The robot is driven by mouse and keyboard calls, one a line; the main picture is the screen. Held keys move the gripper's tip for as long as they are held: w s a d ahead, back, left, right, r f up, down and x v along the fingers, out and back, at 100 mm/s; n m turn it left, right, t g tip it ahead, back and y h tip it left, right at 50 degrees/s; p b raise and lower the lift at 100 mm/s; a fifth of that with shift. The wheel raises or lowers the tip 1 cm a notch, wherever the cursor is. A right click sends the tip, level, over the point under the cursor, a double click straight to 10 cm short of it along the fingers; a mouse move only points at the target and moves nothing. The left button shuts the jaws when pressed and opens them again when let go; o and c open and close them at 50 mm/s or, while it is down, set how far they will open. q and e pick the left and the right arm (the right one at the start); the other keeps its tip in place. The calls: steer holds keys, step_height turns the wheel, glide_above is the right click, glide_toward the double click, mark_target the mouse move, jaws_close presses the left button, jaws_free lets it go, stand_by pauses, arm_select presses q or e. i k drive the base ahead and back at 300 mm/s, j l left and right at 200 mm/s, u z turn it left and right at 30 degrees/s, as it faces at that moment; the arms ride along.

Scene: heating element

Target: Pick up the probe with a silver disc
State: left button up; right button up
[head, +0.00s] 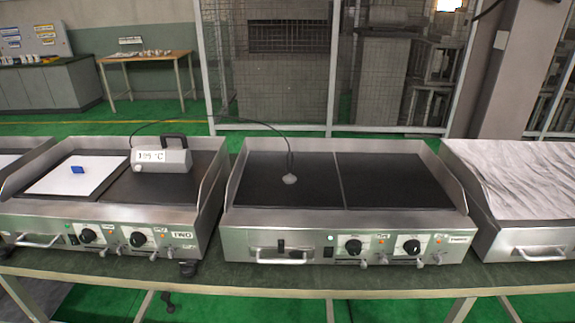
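The probe's silver disc (290,179) rests on the left half of the black plate of the middle griddle (395,182). A thin dark stem rises from the disc, and a black cable (245,120) arcs left from it to a grey meter (162,158). The meter has a dark handle and a display that seems to read 199 °C. It sits on the right half of the left griddle (62,222). Neither of my grippers shows in the head view.
A griddle with a wrinkled, pale cover (520,178) stands at the right. Raised metal walls surround the plates. The middle griddle's right half is clear.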

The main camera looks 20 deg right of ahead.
mark_target(289, 178)
steer(key=i+z, duration=0.25)
steer(key=z, duration=0.15)
steer(key=i+z, duration=0.3)
steer(key=z, duration=0.15)
